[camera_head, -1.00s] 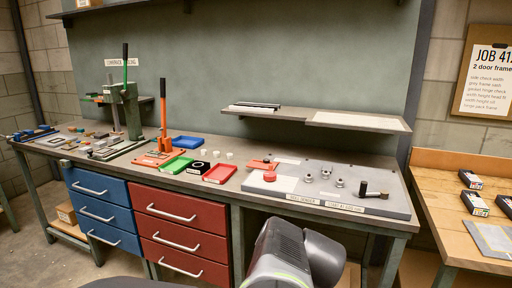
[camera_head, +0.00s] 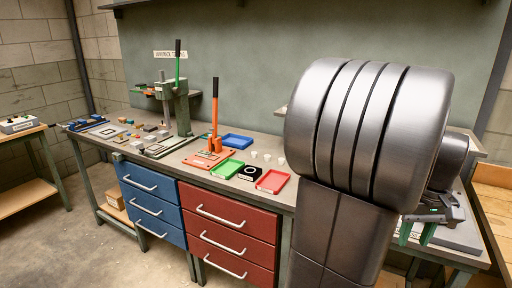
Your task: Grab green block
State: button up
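I cannot make out a clear green block. Several small blocks (camera_head: 150,128) in tan, grey and dark tones lie on the left part of the bench, too small to tell one by one. A flat green tray (camera_head: 224,168) lies on the bench front, right of the orange-handled press. My gripper (camera_head: 416,238) is at the right, partly behind my arm. Its two green-tipped fingers point down with a gap between them, and nothing shows in the gap. It is far from the small blocks.
A blue tray (camera_head: 236,141), a red tray (camera_head: 272,181) and a black block with a white ring (camera_head: 250,173) lie nearby. My arm hides the bench's right part. Floor at left is clear.

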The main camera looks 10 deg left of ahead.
aim_at(206, 154)
jog(key=i+j, duration=0.25)
jog(key=j, duration=0.25)
jog(key=i+j, duration=0.25)
jog(key=j, duration=0.2)
jog(key=i+j, duration=0.25)
jog(key=j, duration=0.25)
jog(key=i+j, duration=0.25)
jog(key=j, duration=0.25)
jog(key=i+j, duration=0.25)
jog(key=j, duration=0.2)
jog(key=i+j, duration=0.25)
jog(key=j, duration=0.25)
jog(key=i+j+z, duration=0.1)
jog(key=i+j, duration=0.15)
jog(key=j, duration=0.25)
jog(key=i+j, duration=0.2)
jog(key=j, duration=0.3)
